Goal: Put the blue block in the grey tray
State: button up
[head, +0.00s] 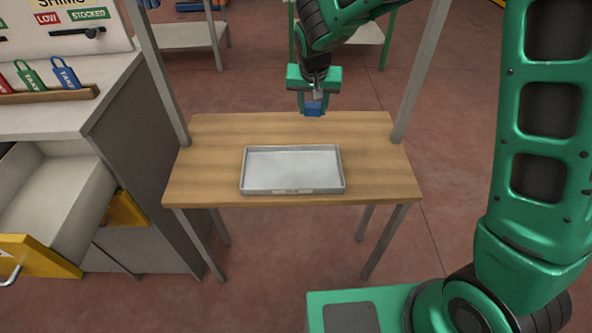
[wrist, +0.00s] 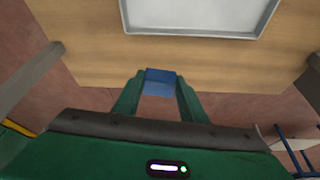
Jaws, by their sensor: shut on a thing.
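The blue block (head: 313,108) is between the fingers of my green gripper (head: 313,104), which is shut on it. In the head view the block shows over the far edge of the wooden table, beyond the tray. The block (wrist: 160,82) also shows in the wrist view between the two fingertips (wrist: 160,90). The grey tray (head: 342,186) lies flat on the table, is shallow and looks empty. Part of the tray (wrist: 197,33) shows at the top of the wrist view, apart from the block.
The wooden table (head: 385,160) has bare room around the tray.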

jog(key=s+a+f+n, duration=0.1)
jog(key=s+a, duration=0.4)
jog(key=a, duration=0.4)
jog(key=s+a+f+n, duration=0.1)
jog(key=s+a, duration=0.3)
jog(key=a, duration=0.4)
send_over(292, 170)
jog(key=s, duration=0.2)
jog(key=f, duration=0.6)
jog(key=shift+w+a+f, duration=0.1)
jog(key=shift+w+f, duration=0.1)
jog(key=shift+w, duration=0.05)
jog(key=shift+y, duration=0.3)
jog(key=shift+f, duration=2.05)
jog(key=shift+f, duration=0.1)
jog(key=o, duration=1)
jog(key=v, duration=1.2)
